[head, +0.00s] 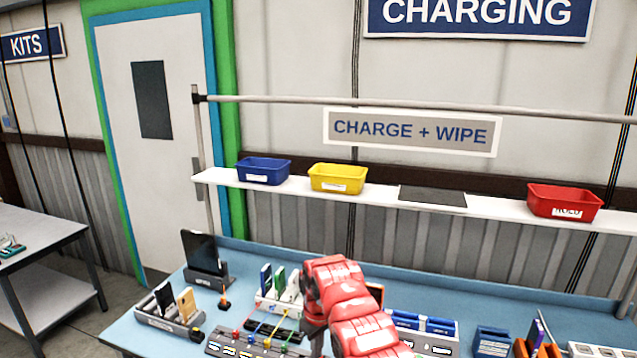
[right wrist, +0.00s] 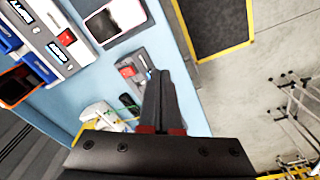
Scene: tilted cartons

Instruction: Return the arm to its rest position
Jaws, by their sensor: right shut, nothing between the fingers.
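My red right arm (head: 345,300) reaches over the blue bench (head: 225,262) in the head view. It comes in from the bottom edge and bends near the middle of the bench. The hand itself is hard to make out there. In the right wrist view my right gripper (right wrist: 161,76) is shut, with its two dark fingers side by side and nothing between them. Its fingers show against the bench top and a small grey holder near the bench edge. I cannot tell how far above the bench they are. My left arm and gripper are not in view.
A tablet stand (head: 204,262), a phone holder (head: 168,312) and a cable strip (head: 255,343) crowd the left of the bench. Blue (head: 264,171), yellow (head: 338,178) and red (head: 565,202) bins stand on the shelf. Floor (right wrist: 285,60) lies beyond the bench edge.

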